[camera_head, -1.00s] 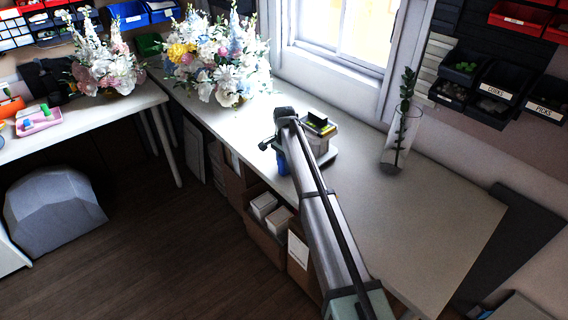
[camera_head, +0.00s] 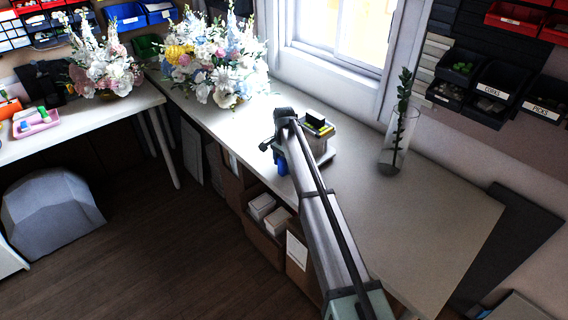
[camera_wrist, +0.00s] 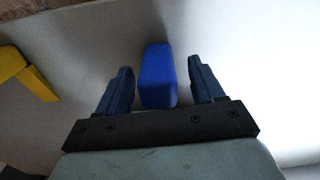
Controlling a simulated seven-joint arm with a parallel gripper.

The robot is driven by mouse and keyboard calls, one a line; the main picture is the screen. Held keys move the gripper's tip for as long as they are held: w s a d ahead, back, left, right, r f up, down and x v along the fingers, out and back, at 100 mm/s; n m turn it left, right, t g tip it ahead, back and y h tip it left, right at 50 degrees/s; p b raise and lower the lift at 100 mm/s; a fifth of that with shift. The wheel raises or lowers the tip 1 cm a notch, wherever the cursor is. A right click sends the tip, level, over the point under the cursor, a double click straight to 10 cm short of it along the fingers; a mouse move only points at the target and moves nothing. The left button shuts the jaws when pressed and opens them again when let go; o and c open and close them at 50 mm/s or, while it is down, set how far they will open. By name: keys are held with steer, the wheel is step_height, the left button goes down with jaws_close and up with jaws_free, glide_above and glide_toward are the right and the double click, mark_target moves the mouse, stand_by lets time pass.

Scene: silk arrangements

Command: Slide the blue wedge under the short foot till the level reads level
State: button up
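The blue wedge (camera_wrist: 157,75) lies between the two fingers of my gripper (camera_wrist: 163,82) in the wrist view. The fingers are apart, and a narrow gap shows on each side of the wedge. In the head view a blue patch (camera_head: 282,163) shows below my wrist, and I cannot tell whether it is the wedge or a finger. A yellow and black block (camera_head: 318,124), which looks like the level, sits on a pale stand (camera_head: 325,152) just right of my wrist. The short foot is hidden, and the level's reading is too small to make out.
A yellow part (camera_wrist: 25,75) shows at the left edge of the wrist view. A glass vase with a green stem (camera_head: 393,150) stands on the workbench (camera_head: 430,215) to the right. Flower arrangements (camera_head: 215,65) stand at the back left. The bench front right is clear.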

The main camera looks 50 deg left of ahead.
step_height(320, 180, up, 14)
stand_by(0.8)
steer(key=shift+f, duration=0.1)
